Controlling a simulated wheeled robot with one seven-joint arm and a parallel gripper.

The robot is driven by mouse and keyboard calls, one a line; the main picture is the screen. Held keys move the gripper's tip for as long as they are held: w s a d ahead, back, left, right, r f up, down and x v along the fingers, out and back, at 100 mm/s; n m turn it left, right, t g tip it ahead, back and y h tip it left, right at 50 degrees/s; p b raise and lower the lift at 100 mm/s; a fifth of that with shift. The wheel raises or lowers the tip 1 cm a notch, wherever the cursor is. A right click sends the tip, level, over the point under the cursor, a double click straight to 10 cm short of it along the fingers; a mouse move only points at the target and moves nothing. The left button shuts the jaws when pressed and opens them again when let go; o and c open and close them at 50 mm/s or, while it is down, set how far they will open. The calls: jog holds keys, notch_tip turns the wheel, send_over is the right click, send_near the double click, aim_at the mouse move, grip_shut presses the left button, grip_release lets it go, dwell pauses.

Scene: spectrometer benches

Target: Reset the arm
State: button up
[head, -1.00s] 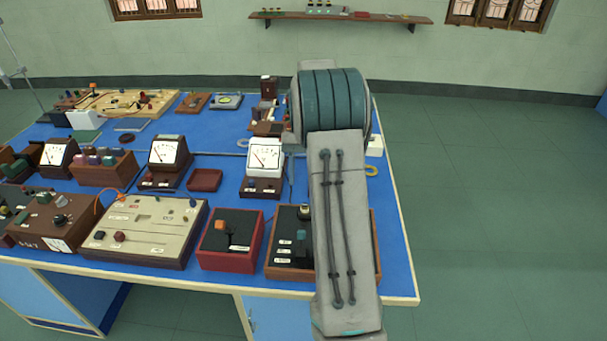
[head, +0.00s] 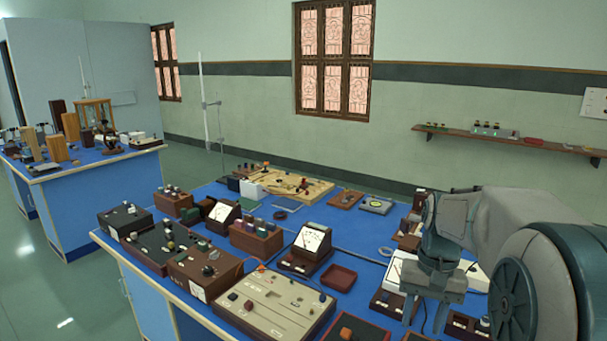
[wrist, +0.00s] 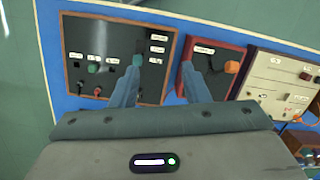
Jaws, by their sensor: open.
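My arm reaches in from the right of the head view, its large rounded joint close to the camera. My gripper (head: 425,312) points down over the right part of the blue bench (head: 345,215). In the wrist view the two fingers of my gripper (wrist: 162,66) are spread apart with nothing between them. Below them are a black wood-framed panel box (wrist: 110,85) and a red-framed box with an orange knob (wrist: 205,60). I cannot tell how high the fingertips are above these boxes.
A cream panel box (head: 272,305), a meter (head: 308,245) and a small red tray (head: 339,277) stand left of my gripper. A white meter (head: 395,275) is close behind it. A second bench (head: 100,195) is at the far left. A wall shelf (head: 560,148) is at the back right.

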jog(key=s+a+n+t, duration=0.2)
jog(key=s+a, duration=0.2)
jog(key=s, duration=0.2)
jog(key=s+a+f+n+t+h, duration=0.1)
jog(key=s+a+n+t, duration=0.1)
jog(key=s, duration=0.5)
jog(key=shift+s+a+f+t, duration=0.25)
jog(key=shift+s+a+t, duration=0.05)
jog(key=shift+a, duration=0.55)
